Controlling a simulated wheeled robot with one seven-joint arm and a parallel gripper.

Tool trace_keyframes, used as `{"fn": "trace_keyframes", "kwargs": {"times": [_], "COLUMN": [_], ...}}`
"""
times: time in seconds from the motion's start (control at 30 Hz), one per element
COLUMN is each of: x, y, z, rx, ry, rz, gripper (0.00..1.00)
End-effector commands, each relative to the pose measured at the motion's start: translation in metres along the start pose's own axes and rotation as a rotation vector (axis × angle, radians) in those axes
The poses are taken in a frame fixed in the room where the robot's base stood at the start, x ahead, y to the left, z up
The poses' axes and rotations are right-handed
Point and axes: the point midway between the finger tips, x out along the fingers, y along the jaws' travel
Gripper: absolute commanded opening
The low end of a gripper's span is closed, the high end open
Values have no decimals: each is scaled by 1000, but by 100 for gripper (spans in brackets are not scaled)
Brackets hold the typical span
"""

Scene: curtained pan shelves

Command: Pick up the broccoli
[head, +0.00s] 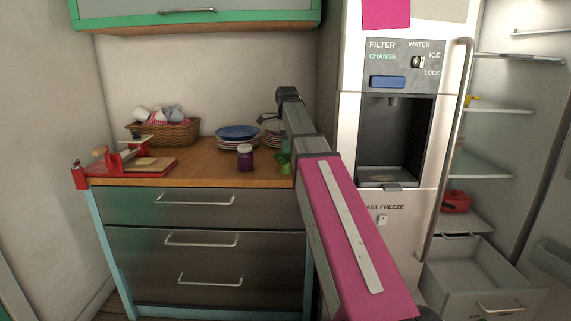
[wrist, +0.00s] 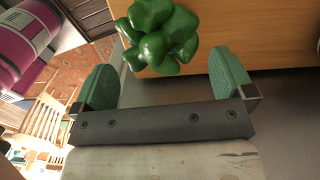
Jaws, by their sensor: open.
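The broccoli (wrist: 160,38) is a glossy, dark green, lumpy piece at the edge of the wooden counter in the wrist view. In the head view the broccoli (head: 284,160) is a small green patch on the counter's right end, partly hidden by my arm. My gripper (wrist: 164,62) is open, with its two teal fingers apart. The broccoli lies ahead of and partly between the fingertips, nearer the left finger. I see no clear contact. The head view does not clearly show the fingers.
A purple jar (head: 245,158) stands left of the broccoli. Plates (head: 237,133) are stacked behind it. A wicker basket (head: 163,133) and a red slicer (head: 126,166) are at the counter's left. The fridge (head: 349,135) bounds the right; its open door compartment (head: 490,190) is beyond.

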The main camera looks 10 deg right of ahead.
Motion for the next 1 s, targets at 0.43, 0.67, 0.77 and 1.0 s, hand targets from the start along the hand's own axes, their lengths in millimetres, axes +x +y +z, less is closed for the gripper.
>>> {"fn": "trace_keyframes", "kwargs": {"times": [0.43,0.67,0.77,1.0], "x": [40,63,63,63], "y": [2,1,1,1], "z": [3,4,4,4], "rx": [0,0,0,0], "ry": [0,0,0,0], "rz": [0,-1,-1,-1], "gripper": [100,100,100,58]}}
